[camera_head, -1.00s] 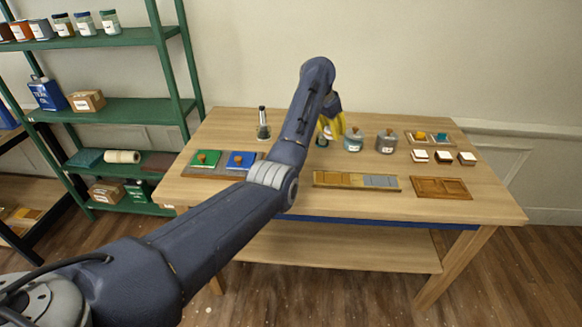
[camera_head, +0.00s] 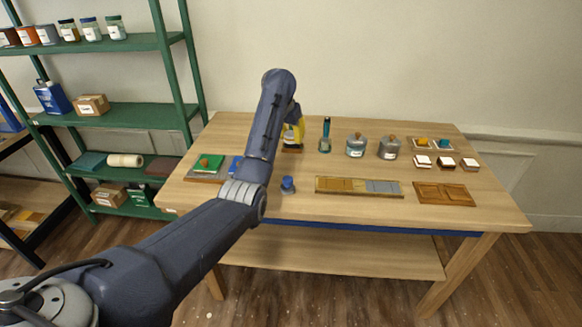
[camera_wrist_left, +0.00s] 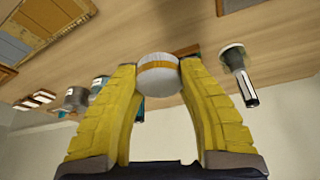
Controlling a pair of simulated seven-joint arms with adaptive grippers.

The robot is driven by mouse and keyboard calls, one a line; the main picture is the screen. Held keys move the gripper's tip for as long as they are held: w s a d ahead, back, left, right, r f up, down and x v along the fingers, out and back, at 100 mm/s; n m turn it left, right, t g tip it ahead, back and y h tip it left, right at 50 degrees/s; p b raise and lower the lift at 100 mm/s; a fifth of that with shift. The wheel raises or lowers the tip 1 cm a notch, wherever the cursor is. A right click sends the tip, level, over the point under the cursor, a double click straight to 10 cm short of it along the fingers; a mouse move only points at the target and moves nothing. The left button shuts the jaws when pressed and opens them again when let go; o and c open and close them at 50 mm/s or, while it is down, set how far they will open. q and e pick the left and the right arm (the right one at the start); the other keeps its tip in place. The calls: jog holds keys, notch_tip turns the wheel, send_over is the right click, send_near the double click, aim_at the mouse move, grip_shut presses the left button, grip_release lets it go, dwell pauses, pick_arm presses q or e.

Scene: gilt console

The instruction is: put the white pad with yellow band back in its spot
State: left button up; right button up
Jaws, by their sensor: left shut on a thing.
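My left gripper (camera_head: 293,135) has yellow fingers and is over the back middle of the table. In the left wrist view it is shut on the white pad with yellow band (camera_wrist_left: 158,78), a round white piece between the fingertips. In the head view I cannot make out the pad. In the wrist view the pad shows against the tabletop; I cannot tell whether it touches it. I cannot pick out its spot for certain. My right gripper is not in view.
Right of the gripper stand a teal upright item (camera_head: 325,137) and grey jars (camera_head: 356,146). A blue-topped piece (camera_head: 288,185) and a sample board (camera_head: 330,186) are in front. A dark-handled tool (camera_wrist_left: 240,78) stands near the pad.

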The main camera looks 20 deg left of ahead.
aim_at(292, 170)
pick_arm(q)
notch_tip(292, 170, down, 14)
jog(key=shift+r, duration=0.25)
dwell(0.4)
jog(key=shift+f, duration=0.15)
jog(key=o, duration=1.2)
jog(key=v, duration=1.2)
